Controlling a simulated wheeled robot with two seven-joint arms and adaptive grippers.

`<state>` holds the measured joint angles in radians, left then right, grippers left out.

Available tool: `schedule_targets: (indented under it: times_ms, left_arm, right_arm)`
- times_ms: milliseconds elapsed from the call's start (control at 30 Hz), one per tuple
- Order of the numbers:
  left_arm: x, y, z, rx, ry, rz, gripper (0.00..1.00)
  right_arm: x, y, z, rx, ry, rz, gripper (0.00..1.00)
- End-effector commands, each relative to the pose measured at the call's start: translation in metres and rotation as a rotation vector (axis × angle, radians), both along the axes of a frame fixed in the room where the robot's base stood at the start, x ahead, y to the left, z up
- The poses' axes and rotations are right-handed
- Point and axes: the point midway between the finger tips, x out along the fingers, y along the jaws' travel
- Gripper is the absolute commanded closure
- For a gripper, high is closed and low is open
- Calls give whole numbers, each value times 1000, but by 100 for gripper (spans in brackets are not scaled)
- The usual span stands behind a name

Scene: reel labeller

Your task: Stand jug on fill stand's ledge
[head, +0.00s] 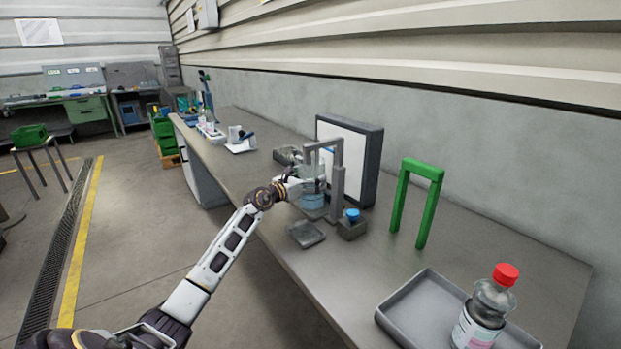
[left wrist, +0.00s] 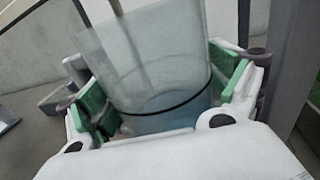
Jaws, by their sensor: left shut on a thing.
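The jug (head: 313,199) is a clear vessel with pale blue in its lower part. My left gripper (head: 303,184) is shut on it. In the left wrist view the jug (left wrist: 150,60) stands between the green pads of the gripper (left wrist: 165,88), roughly upright, with a dark ring around its lower part. The fill stand (head: 338,182) appears to be the grey upright frame at the jug, in front of a white panel. The gripper and jug hide its ledge, and I cannot tell whether the jug touches it. My right gripper is out of view.
A small grey dish (head: 306,234) and a blue-capped item in a grey block (head: 352,223) are close by. A green arch (head: 417,198) stands to the right. A grey tray (head: 405,306) holds a red-capped bottle (head: 487,309). The bench between arch and tray is clear.

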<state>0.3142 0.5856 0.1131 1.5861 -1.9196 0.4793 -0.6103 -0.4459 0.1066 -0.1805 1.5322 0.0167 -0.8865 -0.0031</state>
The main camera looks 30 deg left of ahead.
Motion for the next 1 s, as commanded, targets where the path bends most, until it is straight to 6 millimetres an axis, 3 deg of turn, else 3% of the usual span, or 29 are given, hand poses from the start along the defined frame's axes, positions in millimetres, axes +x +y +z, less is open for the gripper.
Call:
schedule_targets:
  times_ms: [67,100,133,733,1000]
  left_arm:
    - [0,0,1,0,-3,1,51]
    - [0,0,-2,0,1,0,5]
    - [0,0,-2,0,1,0,1]
    - [0,0,1,0,1,0,0]
    - [-15,3,0,1,2,0,0]
  right_arm:
    - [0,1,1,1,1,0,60]
    - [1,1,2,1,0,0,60]
    - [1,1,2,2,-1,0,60]
    - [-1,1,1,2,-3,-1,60]
    - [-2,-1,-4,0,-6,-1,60]
